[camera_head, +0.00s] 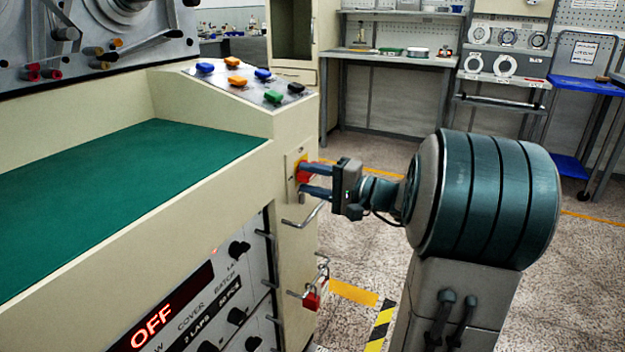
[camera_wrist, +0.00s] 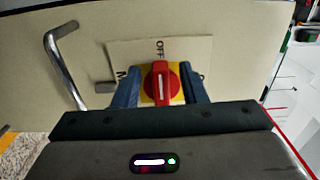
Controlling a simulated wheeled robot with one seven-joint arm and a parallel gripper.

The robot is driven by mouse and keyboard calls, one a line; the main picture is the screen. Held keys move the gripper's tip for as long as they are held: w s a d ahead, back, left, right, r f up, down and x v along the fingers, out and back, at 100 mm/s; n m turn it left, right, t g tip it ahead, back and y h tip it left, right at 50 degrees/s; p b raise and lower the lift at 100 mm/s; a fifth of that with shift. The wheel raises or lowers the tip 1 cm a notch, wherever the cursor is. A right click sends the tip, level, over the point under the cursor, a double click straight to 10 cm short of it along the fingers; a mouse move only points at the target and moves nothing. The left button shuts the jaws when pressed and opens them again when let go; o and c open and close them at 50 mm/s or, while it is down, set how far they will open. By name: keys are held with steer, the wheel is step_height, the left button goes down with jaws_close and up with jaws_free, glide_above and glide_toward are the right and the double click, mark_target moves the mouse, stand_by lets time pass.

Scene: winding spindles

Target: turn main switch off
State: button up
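The main switch (camera_head: 302,174) is a red knob on a yellow plate, set on the cream end panel of the machine. My gripper (camera_head: 307,181) reaches the switch from the right. In the wrist view its blue fingers stand on the left and right of the knob, with yellow plate showing between. The fingers look apart from the knob. Part of the label plate is hidden behind the fingers.
A bent metal handle (camera_head: 305,214) sticks out just below the switch; it shows at upper left in the wrist view (camera_wrist: 52,50). A red padlock (camera_head: 312,300) hangs lower down. A red display (camera_head: 152,327) reads "OFF". Coloured buttons (camera_head: 237,81) sit above.

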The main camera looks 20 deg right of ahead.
steer(key=p+v, duration=0.3)
steer(key=v, duration=1)
steer(key=shift+s+d, duration=0.25)
steer(key=shift+s, duration=0.05)
steer(key=s+a+r+n+g+h+p, duration=0.1)
steer(key=s+a+r+n+g+p, duration=0.15)
steer(key=a+g+p, duration=0.4)
steer(key=s+a+r+n+g+h+p, duration=0.15)
steer(key=a+r+g+p, duration=0.25)
steer(key=a+p, duration=0.6)
steer(key=s+a+r+n+h+p, duration=0.2)
steer(key=s+r+n+h+p, duration=0.1)
steer(key=r+p, duration=0.4)
steer(key=s+a+r+n+h+p, duration=0.3)
steer(key=s+r+h+p, duration=0.2)
steer(key=r+p, duration=0.2)
steer(key=shift+a+g+p, duration=0.35)
steer(key=shift+g, duration=0.1)
